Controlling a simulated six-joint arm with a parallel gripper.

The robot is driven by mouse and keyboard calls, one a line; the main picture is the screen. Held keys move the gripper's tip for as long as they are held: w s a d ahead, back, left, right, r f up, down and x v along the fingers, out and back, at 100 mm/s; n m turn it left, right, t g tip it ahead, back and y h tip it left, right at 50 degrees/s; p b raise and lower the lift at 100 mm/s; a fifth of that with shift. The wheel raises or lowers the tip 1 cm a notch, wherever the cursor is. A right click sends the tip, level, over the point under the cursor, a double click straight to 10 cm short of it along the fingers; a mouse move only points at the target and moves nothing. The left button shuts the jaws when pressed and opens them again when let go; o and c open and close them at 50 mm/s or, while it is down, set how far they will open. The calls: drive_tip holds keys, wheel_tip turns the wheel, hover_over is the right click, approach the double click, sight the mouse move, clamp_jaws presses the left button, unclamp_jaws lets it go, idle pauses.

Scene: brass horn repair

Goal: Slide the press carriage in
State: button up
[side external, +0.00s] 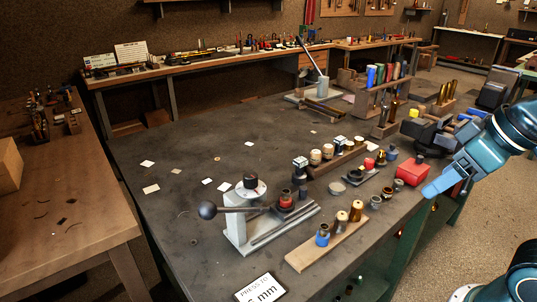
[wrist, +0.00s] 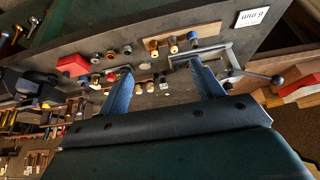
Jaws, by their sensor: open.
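The grey press (side external: 236,232) stands near the front of the dark bench, with a black-ball lever (side external: 208,210) on its left. Its rails run to the right. What looks like the carriage (side external: 287,206) sits on them, carrying a dark, red-banded piece, to the right of the press head (side external: 247,188). The press (wrist: 212,50) also shows at the upper right of the wrist view, where the carriage is not clear. My gripper (wrist: 160,68) is open and empty, with two blue fingers spread. In the side view its blue finger (side external: 442,182) is off to the right, apart from the press.
A wooden block (side external: 325,243) with several capped cylinders lies in front of the rails. A red box (side external: 411,170) and several small pots lie between the press and my gripper. The bench's left part is mostly clear.

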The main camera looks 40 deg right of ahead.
drive_tip(key=shift+w+r, duration=0.1)
drive_tip(key=c, duration=0.7)
drive_tip(key=shift+w+r, duration=0.3)
drive_tip(key=shift+w, duration=0.2)
drive_tip(key=shift+c, duration=0.4)
drive_tip(key=m+g, duration=0.3)
drive_tip(key=g, duration=0.3)
hover_over(304, 187)
wheel_tip(304, 187, down, 5)
drive_tip(key=shift+a+r, duration=0.1)
drive_tip(key=shift+r, duration=0.05)
wheel_tip(304, 187, down, 14)
drive_tip(key=shift+r, duration=0.1)
drive_tip(key=shift+c, duration=0.2)
